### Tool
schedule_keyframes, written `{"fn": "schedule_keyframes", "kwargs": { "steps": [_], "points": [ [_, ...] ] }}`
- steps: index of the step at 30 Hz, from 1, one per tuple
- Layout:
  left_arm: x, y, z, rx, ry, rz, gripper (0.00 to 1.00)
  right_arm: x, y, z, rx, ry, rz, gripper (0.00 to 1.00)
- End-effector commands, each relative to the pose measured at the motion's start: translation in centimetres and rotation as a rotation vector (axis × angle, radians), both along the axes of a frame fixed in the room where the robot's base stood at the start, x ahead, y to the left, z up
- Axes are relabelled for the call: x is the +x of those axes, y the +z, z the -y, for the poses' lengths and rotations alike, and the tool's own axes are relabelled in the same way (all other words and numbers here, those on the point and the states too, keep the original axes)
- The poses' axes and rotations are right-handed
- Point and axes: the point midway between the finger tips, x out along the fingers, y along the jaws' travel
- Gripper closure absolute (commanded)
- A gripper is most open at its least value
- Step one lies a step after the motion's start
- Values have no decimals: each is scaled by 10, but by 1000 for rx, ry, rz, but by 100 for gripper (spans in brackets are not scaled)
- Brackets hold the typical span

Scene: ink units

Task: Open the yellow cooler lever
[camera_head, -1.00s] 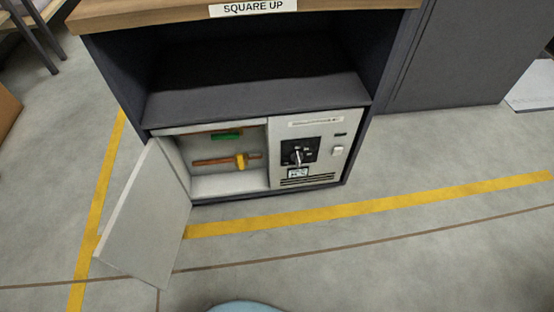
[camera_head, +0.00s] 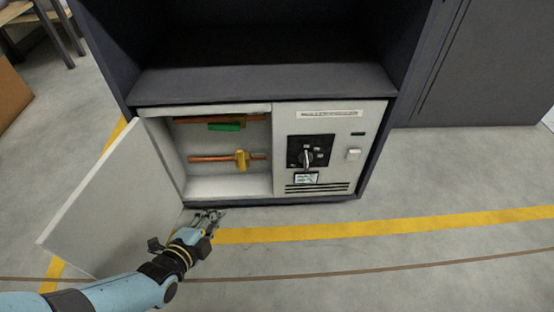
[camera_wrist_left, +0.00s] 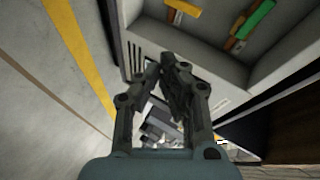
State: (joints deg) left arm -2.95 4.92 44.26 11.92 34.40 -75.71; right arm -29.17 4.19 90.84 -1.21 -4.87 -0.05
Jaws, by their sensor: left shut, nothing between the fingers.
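The yellow lever (camera_head: 242,160) sits on the lower copper pipe (camera_head: 210,158) inside the open left compartment of the white ink unit (camera_head: 228,186). It stands upright, across the pipe. It also shows at the top of the left wrist view (camera_wrist_left: 183,7). A green lever (camera_head: 224,127) lies along the upper pipe and shows in the left wrist view (camera_wrist_left: 258,18). My left gripper (camera_head: 210,216) is shut and empty, in front of the compartment's lower edge, below and left of the yellow lever and apart from it. My right gripper is out of view.
The compartment's white door (camera_head: 112,198) stands open to the left, close beside my left arm. A dark shelf (camera_head: 262,83) overhangs above. The floor in front is clear.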

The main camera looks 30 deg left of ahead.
Motion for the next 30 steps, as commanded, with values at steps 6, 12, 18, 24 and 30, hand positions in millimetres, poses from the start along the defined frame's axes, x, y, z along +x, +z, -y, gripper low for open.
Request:
{"fn": "schedule_keyframes", "kwargs": {
  "steps": [6, 12, 18, 24, 30],
  "points": [
    [63, -28, -9, 205, -23, 195, 100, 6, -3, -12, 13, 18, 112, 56],
    [104, -45, -15, 310, -10, 305, 100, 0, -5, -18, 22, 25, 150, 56],
    [125, -55, -18, 340, 3, 351, 100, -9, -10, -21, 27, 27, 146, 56],
    [132, -54, -18, 345, 7, 367, 100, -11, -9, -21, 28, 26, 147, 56],
    [132, -52, -18, 344, 6, 368, 100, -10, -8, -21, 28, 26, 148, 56]
  ]
}}
